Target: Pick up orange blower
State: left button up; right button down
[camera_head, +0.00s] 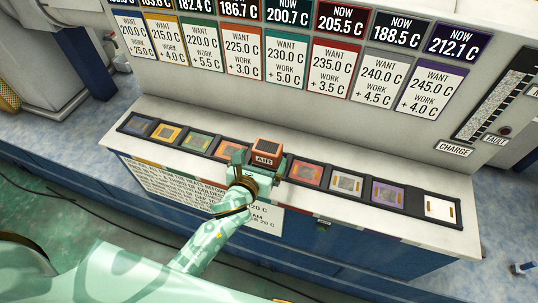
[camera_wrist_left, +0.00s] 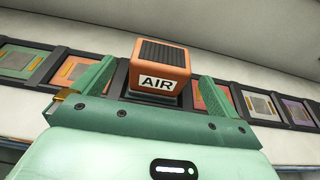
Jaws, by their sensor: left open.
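The orange blower (camera_head: 266,152) is a small orange box with a dark ribbed top and a white "AIR" label. It sits on the dark strip of coloured squares on the machine's ledge. It also shows in the left wrist view (camera_wrist_left: 160,66), upright between my fingers. My left gripper (camera_head: 262,168) is open, with one green finger on each side of the blower. In the left wrist view the left gripper (camera_wrist_left: 155,92) shows gaps between the fingers and the box. My right gripper is not in view.
The dark strip (camera_head: 438,208) holds several coloured squares on both sides of the blower. A pale machine panel (camera_head: 420,130) with temperature cards rises behind the ledge. A charge gauge is at the right. A small item (camera_head: 523,268) lies at the lower right.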

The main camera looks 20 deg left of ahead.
aim_at(267, 150)
pick_arm(q)
jog(key=shift+w+a+f, duration=0.1)
jog(key=shift+w+a, duration=0.05)
jog(key=shift+w, duration=0.1)
jog(key=x, duration=0.1)
jog(key=b+x, duration=0.1)
jog(key=x, duration=0.2)
jog(key=shift+w+d+f+b, duration=0.25)
jog(key=shift+w+b, duration=0.05)
jog(key=shift+w, duration=0.2)
jog(key=shift+a+r, duration=0.1)
jog(key=c, duration=1.5)
jog(key=shift+c, duration=1)
